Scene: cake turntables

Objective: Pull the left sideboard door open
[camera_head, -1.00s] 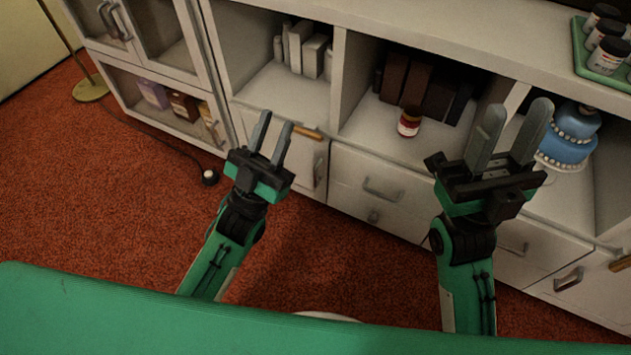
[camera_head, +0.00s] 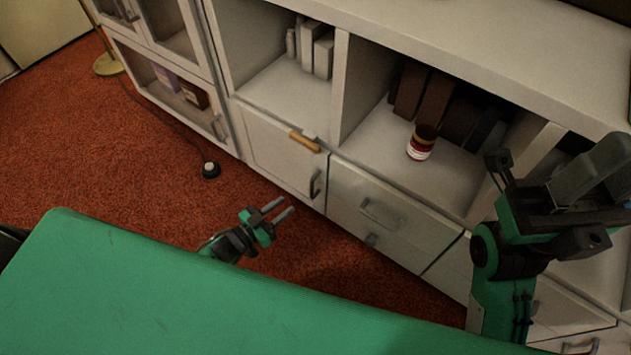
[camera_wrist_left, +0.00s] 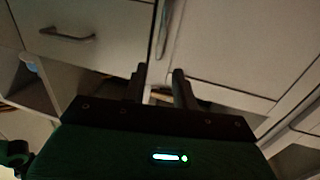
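The left sideboard door (camera_head: 280,155) is a white panel, closed, below an open shelf. Its dark upright handle (camera_head: 315,184) is near its right edge. My left gripper (camera_head: 278,210) is open and empty, in front of and below the door in the head view, apart from the handle. In the left wrist view the gripper's two fingers (camera_wrist_left: 159,82) are spread, with the door (camera_wrist_left: 235,40) and its handle (camera_wrist_left: 162,32) beyond them. My right gripper (camera_head: 600,170) is at the right edge, partly cut off, fingers apart and nothing visible between them.
A wooden bar (camera_head: 305,142) sits at the door's top edge. Drawers (camera_head: 385,215) are right of the door. A red-and-white jar (camera_head: 421,144) stands on the shelf above. A glass-fronted cabinet (camera_head: 165,80) is at left. A cord and black plug (camera_head: 210,170) lie on the red carpet.

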